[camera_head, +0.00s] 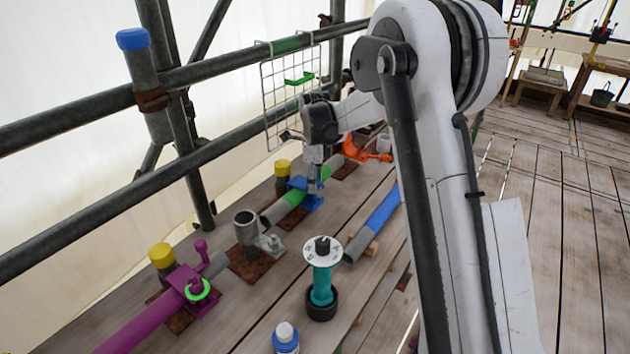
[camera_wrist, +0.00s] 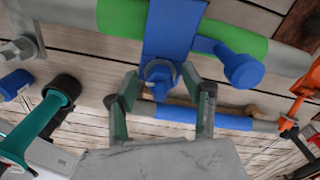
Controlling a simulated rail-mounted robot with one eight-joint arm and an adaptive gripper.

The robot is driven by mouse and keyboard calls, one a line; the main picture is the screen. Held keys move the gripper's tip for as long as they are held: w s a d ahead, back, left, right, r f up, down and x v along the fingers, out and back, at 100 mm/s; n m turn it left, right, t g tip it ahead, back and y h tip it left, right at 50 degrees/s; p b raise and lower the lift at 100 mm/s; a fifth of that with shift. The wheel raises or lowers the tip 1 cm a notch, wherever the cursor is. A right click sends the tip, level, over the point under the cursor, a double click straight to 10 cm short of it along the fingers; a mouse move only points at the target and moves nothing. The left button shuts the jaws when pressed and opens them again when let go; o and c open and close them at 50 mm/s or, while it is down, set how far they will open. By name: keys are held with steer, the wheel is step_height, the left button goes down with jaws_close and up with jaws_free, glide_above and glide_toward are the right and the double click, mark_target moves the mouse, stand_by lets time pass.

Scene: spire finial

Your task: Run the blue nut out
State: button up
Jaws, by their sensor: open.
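The blue nut (camera_wrist: 160,72) sits on a stud on the blue clamp (camera_wrist: 172,28) in the wrist view. The clamp lies across a pipe with a green band (camera_wrist: 122,18), and it also shows in the head view (camera_head: 312,203). My gripper (camera_wrist: 161,82) is open, with one finger on either side of the nut. I cannot tell whether the fingers touch it. In the head view the gripper points down over the clamp and hides the nut.
A purple clamp (camera_head: 185,287) with a green-ringed nut and a grey clamp (camera_head: 247,230) stand along the same row. An orange clamp (camera_head: 365,152) is beyond. Scaffold tubes (camera_head: 90,115) run along the left.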

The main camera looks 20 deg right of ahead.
jaws_close()
steer(key=shift+n+b, duration=0.3)
